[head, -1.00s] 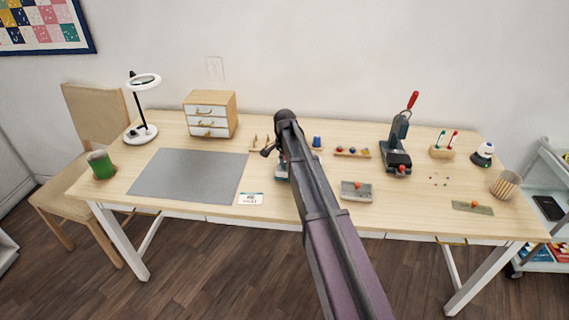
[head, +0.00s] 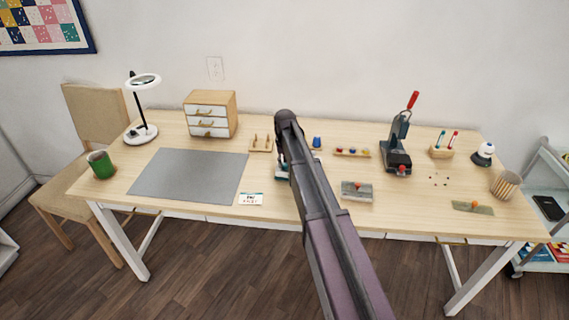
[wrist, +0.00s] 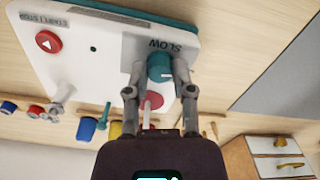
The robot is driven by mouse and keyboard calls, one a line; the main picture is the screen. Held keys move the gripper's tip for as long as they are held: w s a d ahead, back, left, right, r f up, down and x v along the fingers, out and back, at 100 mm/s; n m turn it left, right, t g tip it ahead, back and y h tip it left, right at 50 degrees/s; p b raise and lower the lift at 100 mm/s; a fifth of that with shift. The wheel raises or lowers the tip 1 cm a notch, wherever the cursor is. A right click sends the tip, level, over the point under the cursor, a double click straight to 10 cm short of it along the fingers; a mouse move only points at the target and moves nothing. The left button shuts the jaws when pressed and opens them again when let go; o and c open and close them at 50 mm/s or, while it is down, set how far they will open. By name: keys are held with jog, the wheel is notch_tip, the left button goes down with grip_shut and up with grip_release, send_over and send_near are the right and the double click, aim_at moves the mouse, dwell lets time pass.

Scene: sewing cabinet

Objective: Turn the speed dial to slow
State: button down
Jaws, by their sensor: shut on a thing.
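The speed dial (wrist: 160,66) is a round teal knob on a white panel (wrist: 95,60) with a teal edge. In the wrist view, my gripper (wrist: 158,72) has one finger on each side of the dial and is shut on it. A grey label reading SLOW (wrist: 172,43) lies beside the dial, upside down in this view. A small pale mark shows on the dial, but its exact direction is hard to tell. In the head view my arm hides the dial and most of the panel; only a small edge of the panel (head: 282,175) shows.
A red button (wrist: 48,42) and a red-tipped part (wrist: 152,100) are also on or near the panel. A wooden spool stand (head: 261,147) is behind left, a blue spool (head: 317,143) behind right.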

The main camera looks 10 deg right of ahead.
jog(key=n, duration=1.1)
jog(key=shift+n, duration=2.1)
jog(key=shift+c, duration=2.4)
grip_release()
jog(key=shift+m, duration=0.3)
